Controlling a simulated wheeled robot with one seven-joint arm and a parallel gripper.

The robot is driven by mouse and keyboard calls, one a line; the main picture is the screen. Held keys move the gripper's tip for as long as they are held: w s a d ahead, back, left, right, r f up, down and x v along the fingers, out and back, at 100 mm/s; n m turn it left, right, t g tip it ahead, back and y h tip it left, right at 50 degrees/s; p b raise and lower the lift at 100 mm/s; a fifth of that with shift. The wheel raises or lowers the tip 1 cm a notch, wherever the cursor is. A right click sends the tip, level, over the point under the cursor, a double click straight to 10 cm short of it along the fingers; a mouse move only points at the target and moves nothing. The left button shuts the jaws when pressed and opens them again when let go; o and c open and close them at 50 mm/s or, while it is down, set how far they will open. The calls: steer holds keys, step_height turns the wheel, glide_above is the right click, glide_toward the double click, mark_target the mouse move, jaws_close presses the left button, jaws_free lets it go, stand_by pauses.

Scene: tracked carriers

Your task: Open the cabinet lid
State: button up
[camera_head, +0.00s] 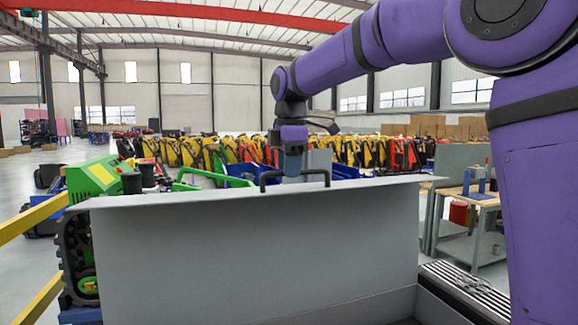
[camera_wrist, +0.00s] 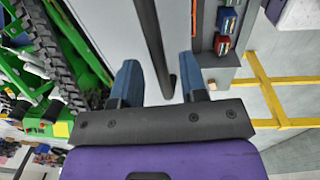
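The grey cabinet (camera_head: 250,255) stands in front of me. Its pale lid (camera_head: 390,184) lies across the top, seen nearly edge-on, and looks shut. A dark bar handle (camera_head: 326,178) stands up from the lid; it also shows in the wrist view (camera_wrist: 150,35). My gripper (camera_head: 291,170) points down at the handle. In the wrist view its blue fingers (camera_wrist: 160,82) are apart, one on each side of the bar, with gaps visible. I cannot tell whether either finger touches it. In the head view, the gripper hides the handle's middle.
A green machine (camera_head: 95,178) and yellow rails (camera_head: 35,217) are at the left. A wooden-topped workbench (camera_head: 470,197) stands at the right. Blue bins (camera_head: 240,171) and rows of yellow and red equipment (camera_head: 225,150) lie behind the cabinet. Open floor shows at the far left.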

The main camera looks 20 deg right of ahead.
jaws_close()
steer(key=s+f+t, duration=0.2)
steer(key=s, duration=0.6)
steer(key=shift+s, duration=0.2)
jaws_free()
